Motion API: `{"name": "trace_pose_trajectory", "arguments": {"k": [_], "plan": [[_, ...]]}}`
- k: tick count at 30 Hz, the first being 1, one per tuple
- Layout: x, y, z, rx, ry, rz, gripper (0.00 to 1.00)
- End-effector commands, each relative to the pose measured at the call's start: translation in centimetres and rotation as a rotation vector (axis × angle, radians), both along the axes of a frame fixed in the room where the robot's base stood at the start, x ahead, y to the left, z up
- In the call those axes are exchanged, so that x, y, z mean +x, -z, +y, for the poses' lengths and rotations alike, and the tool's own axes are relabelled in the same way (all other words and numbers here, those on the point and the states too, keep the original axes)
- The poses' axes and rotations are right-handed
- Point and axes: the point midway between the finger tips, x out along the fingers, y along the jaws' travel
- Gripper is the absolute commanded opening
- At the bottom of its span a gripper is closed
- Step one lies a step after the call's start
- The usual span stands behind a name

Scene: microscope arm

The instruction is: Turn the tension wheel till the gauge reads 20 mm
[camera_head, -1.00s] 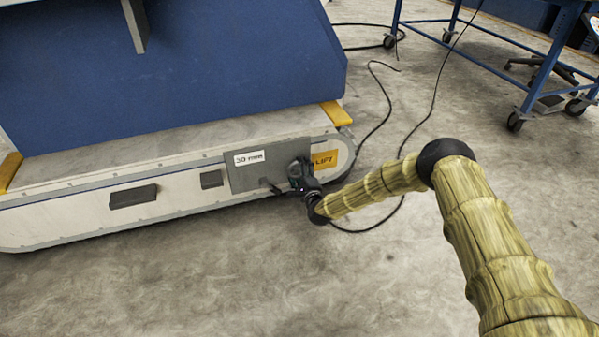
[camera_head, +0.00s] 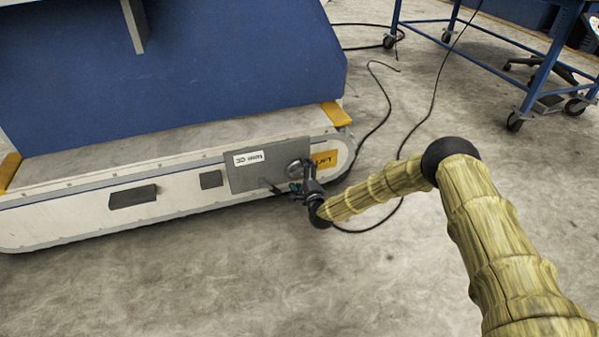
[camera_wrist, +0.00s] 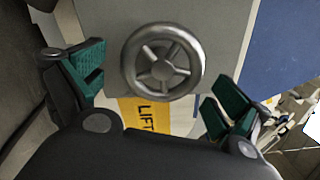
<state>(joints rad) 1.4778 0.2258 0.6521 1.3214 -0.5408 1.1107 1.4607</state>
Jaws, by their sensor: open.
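The tension wheel is a grey metal wheel with spokes (camera_wrist: 163,62) on a grey plate (camera_wrist: 98,22). It also shows in the head view (camera_head: 295,168), partly behind my gripper (camera_head: 301,184). In the wrist view my gripper (camera_wrist: 157,88) is open, with one green-padded finger on each side of the wheel. The pads appear apart from the rim. The gauge is a white label (camera_head: 249,158) on the plate, left of the wheel. It seems to read 30 mm, but the print is small and blurred.
A yellow LIFT label (camera_head: 325,159) is right of the plate. The white base (camera_head: 85,212) carries a blue housing (camera_head: 200,75). A black cable (camera_head: 384,115) lies on the floor. A blue wheeled table (camera_head: 470,52) stands at the back right. The front floor is clear.

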Motion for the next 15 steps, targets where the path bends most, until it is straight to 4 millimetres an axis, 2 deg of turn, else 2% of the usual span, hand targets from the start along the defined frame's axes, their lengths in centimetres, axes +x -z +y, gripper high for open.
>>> {"name": "trace_pose_trajectory", "arguments": {"k": [9,15], "plan": [[-5.5,0.1,-1.9,0.001,0.001,0.003,1.0],[-8.3,0.0,-2.8,0.001,0.0,0.003,1.0]]}}
